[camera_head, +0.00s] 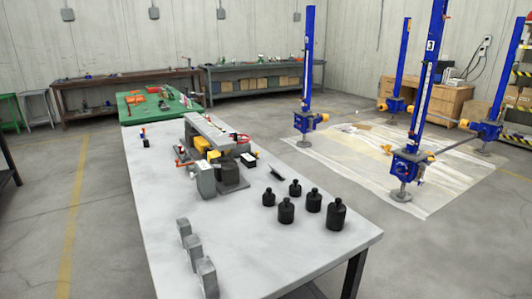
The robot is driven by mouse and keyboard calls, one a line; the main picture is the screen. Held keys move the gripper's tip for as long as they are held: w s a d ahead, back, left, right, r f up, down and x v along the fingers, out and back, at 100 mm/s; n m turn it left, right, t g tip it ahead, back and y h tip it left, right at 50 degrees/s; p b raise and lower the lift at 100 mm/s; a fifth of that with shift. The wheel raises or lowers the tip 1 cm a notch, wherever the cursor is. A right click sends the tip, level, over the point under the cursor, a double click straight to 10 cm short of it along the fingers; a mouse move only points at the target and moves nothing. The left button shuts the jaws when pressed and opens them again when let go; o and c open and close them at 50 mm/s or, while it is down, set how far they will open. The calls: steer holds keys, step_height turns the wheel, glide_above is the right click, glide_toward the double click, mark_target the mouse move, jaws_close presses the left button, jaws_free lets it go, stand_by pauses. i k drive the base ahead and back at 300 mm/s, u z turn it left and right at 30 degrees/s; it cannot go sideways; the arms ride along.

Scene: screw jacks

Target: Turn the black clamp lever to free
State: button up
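I cannot make out a black clamp lever for certain at this size. A device with a long grey beam (212,131), yellow blocks (202,144) and a grey box (206,178) stands on the white table. A dark block (231,174) sits at its right front. Small red handles show at its left and back right. A thin black bar (277,173) lies on the table right of the device. Several blue screw jacks (405,162) stand upright on the floor at the right; small fittings on them are too small to tell. My gripper is not in view.
Several black weights (286,211) stand on the right half of the white table (165,230). Grey blocks (194,252) stand near its left front. A sheet (345,155) lies under the jacks. A green-topped table (140,113) adjoins behind. The floor at left is clear.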

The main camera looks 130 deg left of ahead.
mark_target(257, 152)
steer(key=i, duration=0.15)
steer(key=z, duration=0.1)
steer(key=k, duration=0.2)
steer(key=u, duration=2.95)
steer(key=i, duration=0.65)
steer(key=u, duration=0.05)
